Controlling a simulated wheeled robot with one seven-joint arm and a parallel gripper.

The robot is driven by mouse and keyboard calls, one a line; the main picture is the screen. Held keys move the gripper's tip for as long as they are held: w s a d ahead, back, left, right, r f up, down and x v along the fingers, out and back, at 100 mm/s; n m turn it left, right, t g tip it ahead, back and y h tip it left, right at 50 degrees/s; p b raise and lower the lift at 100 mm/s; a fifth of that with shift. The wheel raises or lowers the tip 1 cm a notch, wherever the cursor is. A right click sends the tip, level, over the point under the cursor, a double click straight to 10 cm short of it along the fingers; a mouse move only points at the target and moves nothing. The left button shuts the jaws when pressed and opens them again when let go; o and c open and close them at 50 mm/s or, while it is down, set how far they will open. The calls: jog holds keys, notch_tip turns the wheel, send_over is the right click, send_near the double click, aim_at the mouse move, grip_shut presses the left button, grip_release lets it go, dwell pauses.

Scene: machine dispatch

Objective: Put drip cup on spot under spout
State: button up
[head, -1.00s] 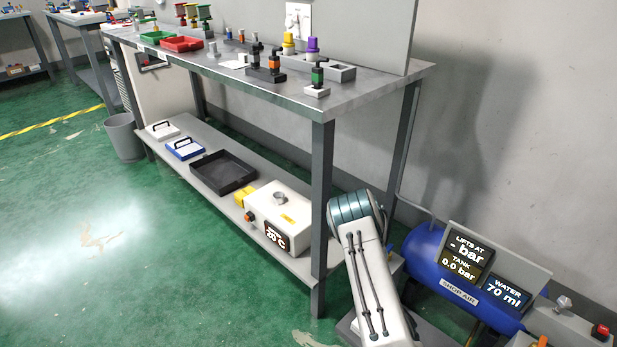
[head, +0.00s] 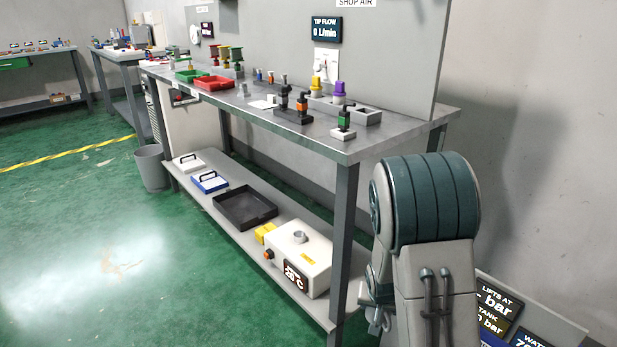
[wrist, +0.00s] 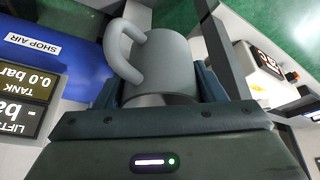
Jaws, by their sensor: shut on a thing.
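A grey cup with a loop handle (wrist: 165,65) fills the middle of the wrist view. My gripper (wrist: 158,85) is shut on it, with a dark finger on each side of the cup's body. The handle points to the left in that view. In the head view my raised arm stands at the lower right, and the gripper and cup cannot be made out there. A blue tank labelled SHOP AIR (wrist: 58,52) lies left of the cup in the wrist view. I cannot make out a spout or a marked spot in either view.
A steel workbench (head: 390,135) with small parts on top stands left of my arm. Its lower shelf (head: 240,232) holds a black tray (head: 245,207) and a white heater box (head: 300,262). Displays (head: 497,305) stand at the lower right. Green floor is clear at left.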

jog(key=s+a+r+n+p, duration=0.1)
jog(key=r+p, duration=1.3)
jog(key=p, duration=0.1)
jog(key=s+a+r+n+y+p, duration=0.1)
jog(key=a+r+n+p, duration=0.1)
jog(key=r+p, duration=1.1)
jog(key=shift+s+a+r+p, duration=0.2)
jog(key=shift+s+r+p, duration=0.2)
jog(key=shift+p, duration=0.5)
jog(key=shift+f, duration=0.1)
jog(key=shift+a, duration=0.1)
